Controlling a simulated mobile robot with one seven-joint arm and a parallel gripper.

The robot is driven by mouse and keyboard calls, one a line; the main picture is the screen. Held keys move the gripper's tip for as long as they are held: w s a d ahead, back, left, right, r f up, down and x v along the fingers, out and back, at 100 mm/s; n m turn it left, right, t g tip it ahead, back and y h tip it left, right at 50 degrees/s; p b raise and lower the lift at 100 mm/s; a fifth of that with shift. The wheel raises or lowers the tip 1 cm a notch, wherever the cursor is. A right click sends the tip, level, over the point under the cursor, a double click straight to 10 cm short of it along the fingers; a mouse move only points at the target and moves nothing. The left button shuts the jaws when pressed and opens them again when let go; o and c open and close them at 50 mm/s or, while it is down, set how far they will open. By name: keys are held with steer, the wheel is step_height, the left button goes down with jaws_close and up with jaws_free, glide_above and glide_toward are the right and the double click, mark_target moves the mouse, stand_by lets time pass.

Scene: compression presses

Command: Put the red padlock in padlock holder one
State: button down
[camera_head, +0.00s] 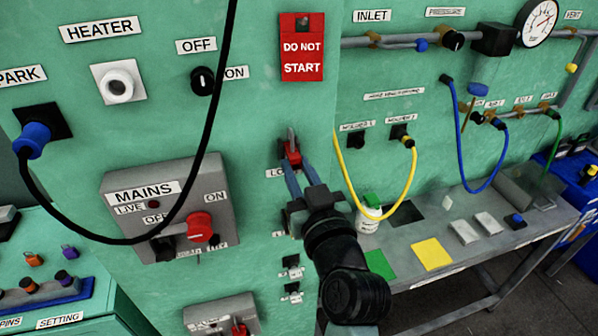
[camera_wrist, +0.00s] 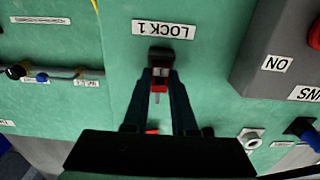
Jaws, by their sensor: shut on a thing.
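The red padlock (camera_head: 293,158) is held between the fingertips of my gripper (camera_head: 294,170), close to the green panel. Its shackle points up in the head view. In the wrist view the padlock (camera_wrist: 161,76) shows between the two fingertips (camera_wrist: 160,84), against a dark fitting (camera_wrist: 158,52). The LOCK 1 label (camera_wrist: 163,30) beside that fitting reads upside down there. In the head view a finger partly covers this label. I cannot tell whether the padlock hangs on the fitting or only touches it.
The grey MAINS box (camera_head: 130,220) with a red knob (camera_head: 199,227) stands left of my arm. A black cable (camera_head: 228,50) loops across the panel. Yellow (camera_head: 347,180) and blue (camera_head: 455,120) hoses hang at the right. A bench (camera_head: 480,262) holds several small items.

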steer(key=c, duration=0.6)
jaws_free()
steer(key=shift+c, duration=0.2)
steer(key=shift+s+f, duration=0.1)
steer(key=shift+s, duration=0.1)
steer(key=b+v, duration=0.5)
steer(key=v, duration=0.7)
steer(key=shift+s, duration=0.25)
steer(key=shift+d, duration=0.1)
